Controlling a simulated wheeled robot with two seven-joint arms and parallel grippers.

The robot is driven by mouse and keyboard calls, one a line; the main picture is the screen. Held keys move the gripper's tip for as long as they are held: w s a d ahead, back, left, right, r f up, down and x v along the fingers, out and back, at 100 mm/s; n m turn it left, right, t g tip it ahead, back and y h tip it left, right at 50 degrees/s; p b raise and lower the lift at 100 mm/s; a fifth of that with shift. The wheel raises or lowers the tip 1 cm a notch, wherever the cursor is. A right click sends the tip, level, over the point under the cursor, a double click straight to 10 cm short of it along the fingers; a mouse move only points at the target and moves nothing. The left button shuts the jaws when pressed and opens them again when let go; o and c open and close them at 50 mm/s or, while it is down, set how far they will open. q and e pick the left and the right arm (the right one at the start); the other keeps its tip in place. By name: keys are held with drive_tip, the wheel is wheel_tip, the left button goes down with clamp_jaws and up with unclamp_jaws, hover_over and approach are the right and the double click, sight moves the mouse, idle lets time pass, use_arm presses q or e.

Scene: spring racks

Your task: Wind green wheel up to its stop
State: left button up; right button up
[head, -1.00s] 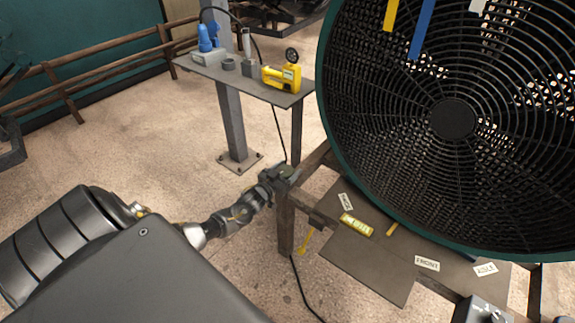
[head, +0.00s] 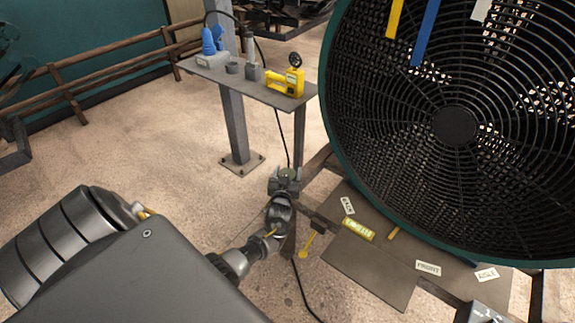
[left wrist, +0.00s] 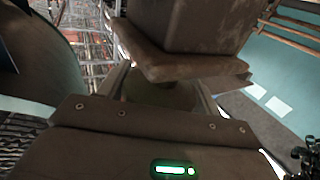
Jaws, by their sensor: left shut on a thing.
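My left gripper (head: 285,180) is at the near left corner post of the fan's stand, beneath the shelf. It is shut on a small, dull green round thing (head: 288,173), which looks like the green wheel. In the left wrist view, a dark green rounded piece (left wrist: 160,95) shows between the brown parts, mostly hidden by them. I cannot tell how far the wheel is turned, and its stop cannot be made out. My right gripper is not in view.
A big black fan (head: 455,126) with a teal rim fills the right. Below it is a brown board (head: 370,275) with a yellow-green level (head: 358,230) and paper labels. Open floor lies left.

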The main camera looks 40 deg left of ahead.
use_arm(q)
drive_tip(key=o, duration=1)
drive_tip(key=shift+s+d, duration=0.1)
drive_tip(key=shift+s, duration=0.1)
drive_tip(key=v, duration=1)
drive_tip(key=shift+s+d, duration=0.1)
drive_tip(key=shift+s, duration=0.05)
